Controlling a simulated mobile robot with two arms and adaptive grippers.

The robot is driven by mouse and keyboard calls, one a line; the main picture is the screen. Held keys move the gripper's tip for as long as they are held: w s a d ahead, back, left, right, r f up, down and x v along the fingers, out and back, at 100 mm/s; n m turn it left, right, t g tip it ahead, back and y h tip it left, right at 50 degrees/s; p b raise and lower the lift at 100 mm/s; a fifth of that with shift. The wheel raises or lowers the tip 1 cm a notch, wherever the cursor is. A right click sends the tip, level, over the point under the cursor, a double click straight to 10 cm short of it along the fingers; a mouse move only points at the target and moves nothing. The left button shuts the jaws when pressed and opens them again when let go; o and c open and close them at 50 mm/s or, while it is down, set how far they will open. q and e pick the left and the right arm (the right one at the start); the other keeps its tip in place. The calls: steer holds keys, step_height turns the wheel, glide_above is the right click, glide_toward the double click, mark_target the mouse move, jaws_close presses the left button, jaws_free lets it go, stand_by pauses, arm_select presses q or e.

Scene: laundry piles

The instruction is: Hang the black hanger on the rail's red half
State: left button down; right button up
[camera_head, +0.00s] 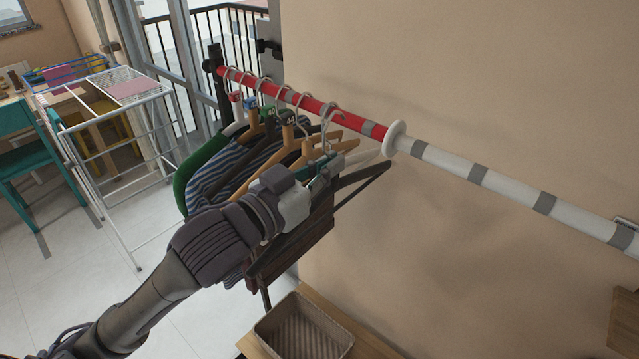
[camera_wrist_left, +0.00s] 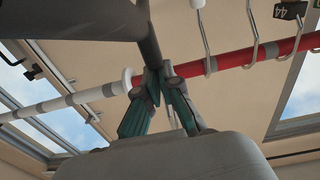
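The rail has a red half (camera_head: 352,121) on the left and a white half (camera_head: 525,191) on the right, parted by a white disc (camera_head: 394,138). In the left wrist view the red half (camera_wrist_left: 230,60) is on the right. My left gripper (camera_head: 326,168) is just below the red half, near the disc. Its fingertips (camera_wrist_left: 157,78) are closed around a dark bar of the black hanger (camera_head: 362,182), which also shows in the left wrist view (camera_wrist_left: 148,45). I cannot tell whether the black hanger's hook is on the rail. My right gripper is not in view.
Several hangers with clothes (camera_head: 240,165) crowd the red half beside my left gripper. A wicker basket (camera_head: 303,328) stands below. A drying rack (camera_head: 110,130) is at the left. The white half is empty.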

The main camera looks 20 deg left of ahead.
mark_target(352, 175)
arm_select(q)
steer(key=shift+w+d, duration=0.15)
steer(key=shift+w, duration=0.25)
steer(key=shift+x, duration=2.6)
steer(key=shift+w+d+f+b, duration=0.15)
steer(key=shift+w+f+b, duration=0.2)
steer(key=shift+f+b, duration=0.7)
steer(key=shift+f, duration=0.4)
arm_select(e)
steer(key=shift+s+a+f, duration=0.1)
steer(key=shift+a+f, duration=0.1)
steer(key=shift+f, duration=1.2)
arm_select(q)
steer(key=c, duration=1.2)
jaws_free()
steer(key=shift+c, duration=0.2)
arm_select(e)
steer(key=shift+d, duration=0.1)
